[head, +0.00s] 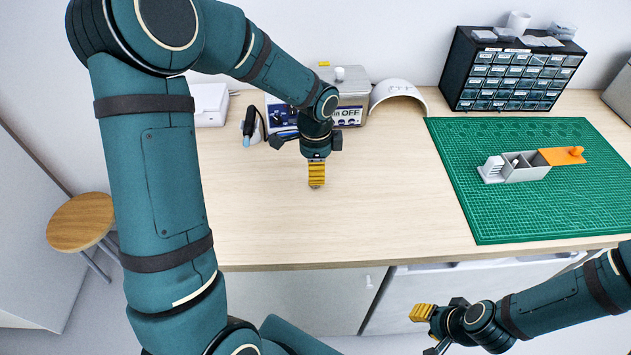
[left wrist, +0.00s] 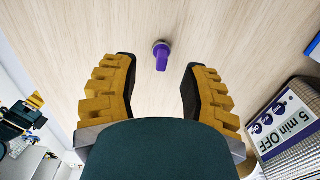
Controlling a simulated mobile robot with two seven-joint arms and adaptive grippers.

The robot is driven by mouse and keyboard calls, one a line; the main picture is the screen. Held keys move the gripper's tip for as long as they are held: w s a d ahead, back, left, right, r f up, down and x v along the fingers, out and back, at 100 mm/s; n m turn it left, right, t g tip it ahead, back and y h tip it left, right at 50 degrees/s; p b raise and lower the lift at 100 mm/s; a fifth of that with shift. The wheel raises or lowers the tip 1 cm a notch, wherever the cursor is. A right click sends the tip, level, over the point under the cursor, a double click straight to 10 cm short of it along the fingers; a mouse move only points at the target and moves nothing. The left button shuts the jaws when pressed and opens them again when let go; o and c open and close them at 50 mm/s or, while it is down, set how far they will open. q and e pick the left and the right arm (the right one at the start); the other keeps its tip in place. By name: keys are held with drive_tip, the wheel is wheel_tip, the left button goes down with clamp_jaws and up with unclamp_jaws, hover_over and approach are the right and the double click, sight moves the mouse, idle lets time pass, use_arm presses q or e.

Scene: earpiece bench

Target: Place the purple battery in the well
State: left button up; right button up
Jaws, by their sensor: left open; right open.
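In the left wrist view a small purple piece with a round grey end, which looks like the battery (left wrist: 162,59), is on the wooden bench top, centred ahead of the open fingers. It is hidden in the head view. My left gripper (head: 316,186) points down over the bench middle, open and empty, with one yellow finger showing on each side in the left wrist view. A grey compartmented block (head: 525,168) with an orange plate (head: 563,156) lies on the green mat; I cannot tell which opening is the well. My right gripper (head: 422,313) is open and empty, in front of the bench.
The green cutting mat (head: 480,215) covers the bench's right side. A black drawer cabinet (head: 513,72), a white arched piece (head: 398,94) and a box labelled OFF (head: 350,112) stand along the back. The wooden bench top (head: 385,195) between gripper and mat is clear.

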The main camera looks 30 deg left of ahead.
use_arm(q)
wheel_tip(320, 180, down, 4)
drive_tip(key=shift+w+r+b, duration=0.1)
drive_tip(key=shift+b, duration=0.2)
clamp_jaws()
drive_tip(key=shift+r, duration=0.1)
wheel_tip(320, 180, up, 9)
drive_tip(key=shift+r+p, duration=0.1)
drive_tip(key=shift+p, duration=0.85)
drive_tip(key=shift+r, duration=0.3)
